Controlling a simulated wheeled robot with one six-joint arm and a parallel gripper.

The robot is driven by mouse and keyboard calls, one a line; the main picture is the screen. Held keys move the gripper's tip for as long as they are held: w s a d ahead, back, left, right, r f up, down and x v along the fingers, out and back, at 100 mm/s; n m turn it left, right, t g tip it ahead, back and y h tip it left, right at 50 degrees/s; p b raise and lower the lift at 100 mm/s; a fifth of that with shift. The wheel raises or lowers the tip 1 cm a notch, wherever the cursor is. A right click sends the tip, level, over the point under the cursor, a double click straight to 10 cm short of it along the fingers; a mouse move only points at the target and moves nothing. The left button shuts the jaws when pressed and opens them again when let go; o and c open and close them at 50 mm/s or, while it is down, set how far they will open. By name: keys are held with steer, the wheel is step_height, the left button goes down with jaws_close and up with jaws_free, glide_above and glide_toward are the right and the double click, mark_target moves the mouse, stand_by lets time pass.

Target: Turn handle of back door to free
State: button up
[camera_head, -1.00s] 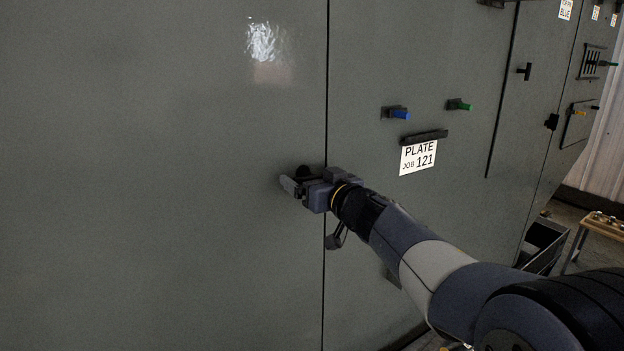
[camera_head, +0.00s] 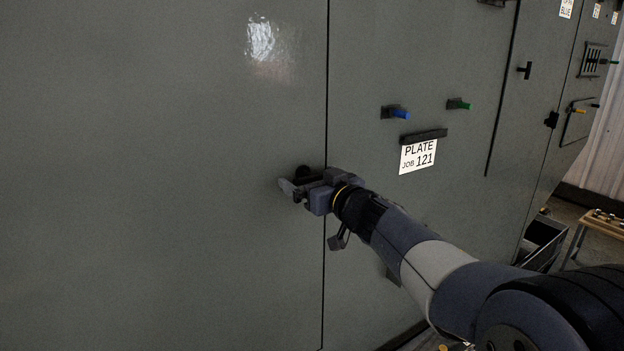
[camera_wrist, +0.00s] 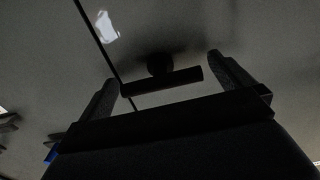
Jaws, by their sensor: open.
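The handle is a dark T-shaped bar on a round boss, seen in the wrist view (camera_wrist: 160,82). It stands out from the grey panel beside the door seam. In the head view only its dark round part (camera_head: 303,171) shows behind my gripper (camera_head: 296,184). My gripper, also in the wrist view (camera_wrist: 162,72), is open. Its two fingers stand either side of the bar, near the bar's two ends. I cannot tell whether they touch it.
Blue (camera_head: 399,113) and green (camera_head: 460,104) pegs stick out up and right of my gripper. A plate sign (camera_head: 418,157) hangs under a dark bar. A black T-handle (camera_head: 525,71) is on a farther door. A dark bin (camera_head: 541,243) and small table (camera_head: 600,226) stand at right.

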steer(key=v, duration=1)
steer(key=shift+s, duration=0.2)
steer(key=shift+w+d, duration=0.1)
steer(key=shift+w, duration=0.05)
steer(key=x, duration=1.1)
steer(key=shift+s+d, duration=0.1)
steer(key=shift+s, duration=0.1)
steer(key=shift+m, duration=0.3)
steer(key=shift+r, duration=0.1)
